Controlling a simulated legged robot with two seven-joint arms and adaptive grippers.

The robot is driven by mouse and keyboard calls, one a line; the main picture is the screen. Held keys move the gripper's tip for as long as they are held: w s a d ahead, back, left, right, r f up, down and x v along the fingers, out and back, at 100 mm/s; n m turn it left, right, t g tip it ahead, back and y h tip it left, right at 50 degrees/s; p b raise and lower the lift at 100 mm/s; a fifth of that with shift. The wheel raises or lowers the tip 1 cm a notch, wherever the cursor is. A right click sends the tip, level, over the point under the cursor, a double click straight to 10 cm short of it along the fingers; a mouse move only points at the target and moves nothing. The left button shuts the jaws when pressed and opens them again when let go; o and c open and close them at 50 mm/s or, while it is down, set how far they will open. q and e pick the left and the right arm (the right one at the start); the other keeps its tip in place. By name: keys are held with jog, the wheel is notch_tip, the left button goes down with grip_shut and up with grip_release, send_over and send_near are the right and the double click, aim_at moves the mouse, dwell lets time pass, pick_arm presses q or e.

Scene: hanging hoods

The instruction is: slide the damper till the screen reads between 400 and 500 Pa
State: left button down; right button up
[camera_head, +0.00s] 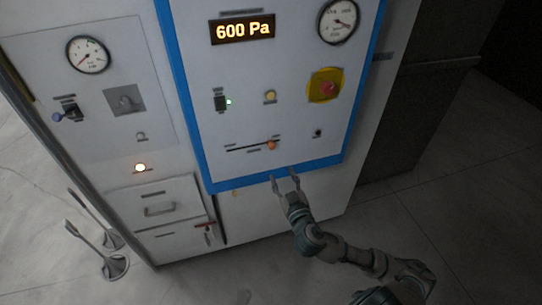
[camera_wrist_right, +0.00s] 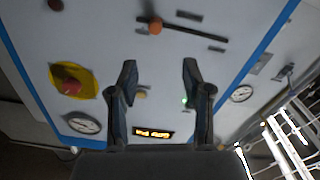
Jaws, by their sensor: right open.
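The screen (camera_head: 243,30) reads 600 Pa in orange digits at the top of the blue-edged panel. It also shows small in the right wrist view (camera_wrist_right: 153,133). The damper is an orange knob (camera_head: 271,145) near the right end of a dark horizontal slot (camera_head: 246,148). In the right wrist view the knob (camera_wrist_right: 155,27) is near the slot's left end. My right gripper (camera_head: 286,179) is open and empty, in front of the panel's lower edge, below the knob in the head view and apart from it. My left gripper is not in view.
A yellow plate with a red button (camera_head: 326,86) is right of the slot. A switch with a green light (camera_head: 222,102) and a round yellowish button (camera_head: 270,96) are above it. A gauge (camera_head: 338,21) is at top right. A drawer (camera_head: 157,208) is at lower left.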

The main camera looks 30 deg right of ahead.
aim_at(273, 148)
jog(key=x, duration=0.3)
jog(key=d+x, duration=0.1)
jog(key=x, duration=0.2)
jog(key=b+x, duration=0.1)
jog(key=x, duration=0.2)
jog(key=shift+s+d, duration=0.25)
jog(key=shift+d, duration=0.05)
jog(key=w, duration=0.4)
jog(key=shift+w+a+p, duration=0.15)
jog(key=shift+w+p, duration=0.15)
jog(key=shift+w, duration=0.05)
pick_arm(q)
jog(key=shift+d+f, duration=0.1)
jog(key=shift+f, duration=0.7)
pick_arm(e)
jog(key=shift+f, duration=0.1)
jog(key=shift+d+f, duration=0.1)
jog(key=shift+d, duration=0.35)
jog(key=c, duration=0.8)
jog(key=shift+d, duration=0.1)
grip_shut()
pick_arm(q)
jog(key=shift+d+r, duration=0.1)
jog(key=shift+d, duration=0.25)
pick_arm(e)
jog(key=shift+a, duration=0.2)
